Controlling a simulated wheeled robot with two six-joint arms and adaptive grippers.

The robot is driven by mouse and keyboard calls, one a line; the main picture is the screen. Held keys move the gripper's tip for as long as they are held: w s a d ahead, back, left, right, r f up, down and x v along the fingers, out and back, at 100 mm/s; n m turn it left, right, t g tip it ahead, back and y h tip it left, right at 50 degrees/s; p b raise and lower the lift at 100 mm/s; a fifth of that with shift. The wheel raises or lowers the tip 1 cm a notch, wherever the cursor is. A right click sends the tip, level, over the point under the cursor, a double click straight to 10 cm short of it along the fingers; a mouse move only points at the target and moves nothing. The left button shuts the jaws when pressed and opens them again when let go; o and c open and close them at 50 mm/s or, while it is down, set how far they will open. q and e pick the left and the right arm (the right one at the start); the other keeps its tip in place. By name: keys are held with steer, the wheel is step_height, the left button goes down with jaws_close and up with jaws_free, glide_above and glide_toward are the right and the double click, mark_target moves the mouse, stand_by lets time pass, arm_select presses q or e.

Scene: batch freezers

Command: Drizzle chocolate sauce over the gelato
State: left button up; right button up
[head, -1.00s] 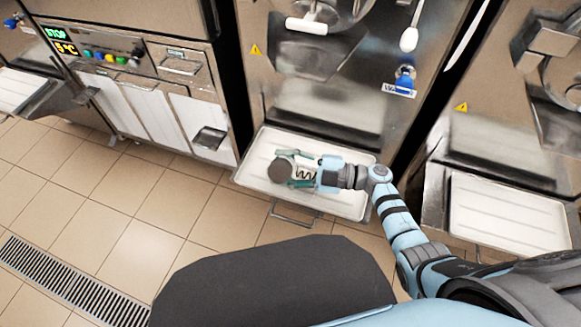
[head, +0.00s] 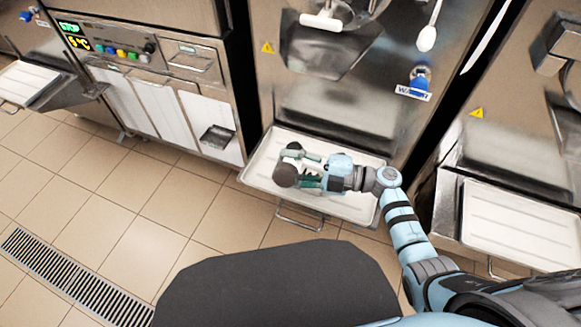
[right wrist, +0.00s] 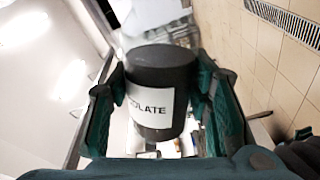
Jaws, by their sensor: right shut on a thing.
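A dark bottle (right wrist: 160,75) with a white label reading "OLATE" is between the fingers of my right gripper (right wrist: 158,105) in the right wrist view. The gripper is shut on it. In the head view the bottle's round dark end (head: 286,175) shows at the tips of my right gripper (head: 300,172), over the white tray of the middle machine. I cannot tell how far above the tray it is. No gelato is recognisable. My left gripper is not in view.
The white tray (head: 345,207) sits at the front of the middle steel machine (head: 340,90). Another tray (head: 520,225) is at the right machine. A machine with a lit panel (head: 110,48) stands at left. The tiled floor (head: 150,215) is clear, with a drain grate (head: 70,280).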

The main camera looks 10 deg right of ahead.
steer(key=shift+r, duration=0.1)
step_height(320, 180, up, 2)
steer(key=n, duration=0.4)
steer(key=shift+r+n+b, duration=0.2)
steer(key=shift+n+b, duration=0.1)
steer(key=shift+r, duration=0.1)
steer(key=shift+r+n+b, duration=0.25)
steer(key=shift+r+n, duration=0.45)
steer(key=shift+n, duration=0.4)
steer(key=shift+r+n+b, duration=0.25)
steer(key=shift+r+n, duration=0.45)
steer(key=shift+n, duration=0.4)
steer(key=r+n+b, duration=0.1)
steer(key=n+b, duration=0.1)
steer(key=n, duration=0.1)
steer(key=shift+r, duration=0.2)
steer(key=shift+r+n, duration=0.45)
steer(key=shift+n, duration=0.35)
steer(key=shift+r, duration=0.1)
